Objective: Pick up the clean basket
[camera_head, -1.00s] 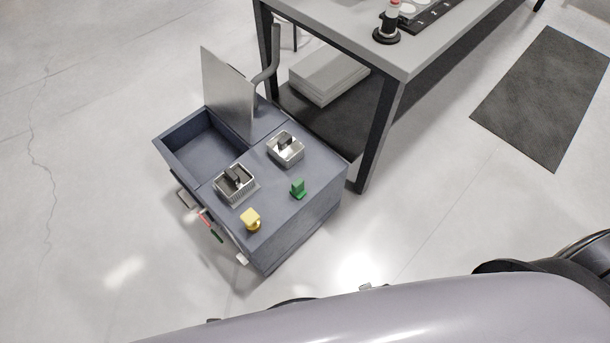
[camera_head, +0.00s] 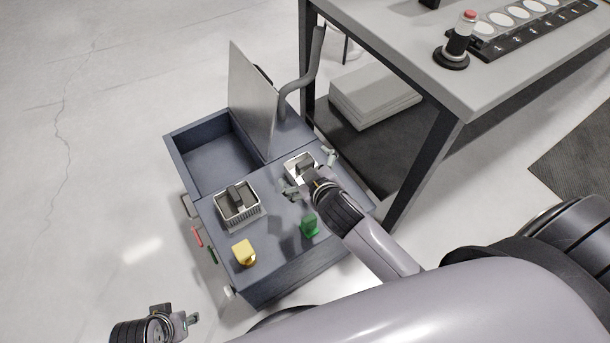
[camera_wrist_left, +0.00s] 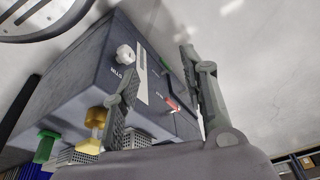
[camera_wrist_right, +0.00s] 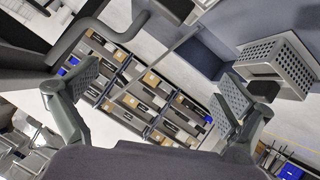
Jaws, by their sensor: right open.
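Two metal baskets with dark handles stand on the dark grey cabinet (camera_head: 275,255). The left basket (camera_head: 238,219) is uncovered and in plain view. The right basket (camera_head: 293,165) is partly hidden by my right gripper (camera_head: 309,174), which is open over it with fingers apart. I cannot tell by looks which basket is the clean one. In the right wrist view a perforated basket (camera_wrist_right: 284,68) stands at the right, outside the open fingers. My left gripper (camera_head: 177,316) is low in front of the cabinet; the left wrist view shows it open and empty.
A yellow knob (camera_head: 243,253) and a green knob (camera_head: 309,225) stand in front of the baskets. An upright metal lid (camera_head: 252,95) and a bent grey pipe (camera_head: 300,93) rise behind. A table (camera_head: 400,40) stands close at the right; its leg is near the cabinet.

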